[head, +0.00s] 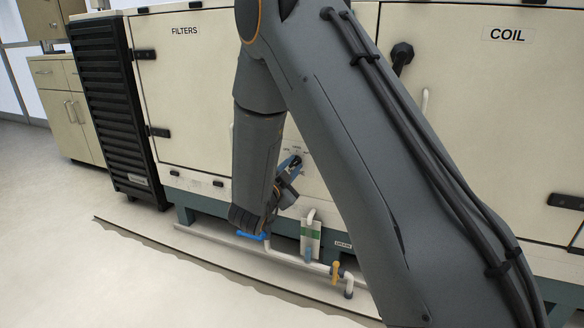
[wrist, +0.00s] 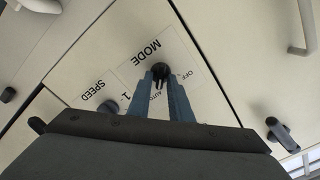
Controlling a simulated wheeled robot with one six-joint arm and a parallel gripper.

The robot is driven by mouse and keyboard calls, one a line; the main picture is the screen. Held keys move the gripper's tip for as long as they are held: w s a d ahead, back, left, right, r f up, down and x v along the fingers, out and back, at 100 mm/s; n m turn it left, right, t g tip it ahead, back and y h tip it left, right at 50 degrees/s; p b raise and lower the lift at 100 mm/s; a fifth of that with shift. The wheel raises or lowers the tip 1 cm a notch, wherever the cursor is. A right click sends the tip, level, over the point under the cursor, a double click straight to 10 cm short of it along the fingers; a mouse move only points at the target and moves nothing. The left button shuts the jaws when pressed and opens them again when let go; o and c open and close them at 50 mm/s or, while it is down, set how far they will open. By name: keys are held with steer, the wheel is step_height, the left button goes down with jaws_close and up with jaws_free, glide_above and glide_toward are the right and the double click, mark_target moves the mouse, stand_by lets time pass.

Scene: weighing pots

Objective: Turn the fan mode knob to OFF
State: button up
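The black mode knob (wrist: 160,70) is on a cream panel in the wrist view, with the tilted word MODE beside it. The OFF label (wrist: 191,55) is to its upper right and the AUTO label (wrist: 157,92) is below it. My gripper (wrist: 161,76) has its two blue-grey fingers apart, with the tips on either side of the knob. I cannot tell whether they press on it. The knob's exact pointing direction is unclear. In the head view my gripper (head: 291,164) is at the lower cabinet panel, and my arm hides much of that panel.
The dark speed knob (wrist: 108,106) is to the lower left of the mode knob. A black latch (wrist: 281,134) and a pale handle (wrist: 301,28) are to the right. The floor at left is clear.

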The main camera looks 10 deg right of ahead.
jaws_close()
steer(key=shift+n+p, duration=0.3)
steer(key=shift+p, duration=0.2)
steer(key=n+p, duration=0.1)
steer(key=p, duration=0.1)
steer(key=n+p, duration=0.1)
steer(key=p, duration=0.1)
steer(key=shift+r+n, duration=0.2)
steer(key=shift+n, duration=0.1)
steer(key=n+p, duration=0.4)
steer(key=p, duration=0.1)
steer(key=shift+a+n+p, duration=0.15)
steer(key=shift+n+p, duration=0.15)
steer(key=shift+p, duration=0.1)
steer(key=n+p, duration=0.4)
steer(key=n, duration=0.1)
steer(key=shift+w+a+p, duration=0.1)
steer(key=shift+p, duration=0.3)
steer(key=n+p, duration=0.1)
steer(key=n, duration=0.2)
steer(key=n+p, duration=0.1)
steer(key=n, duration=0.1)
steer(key=shift+w+a+f+p, duration=0.1)
steer(key=shift+f+p, duration=0.15)
steer(key=shift+p, duration=0.05)
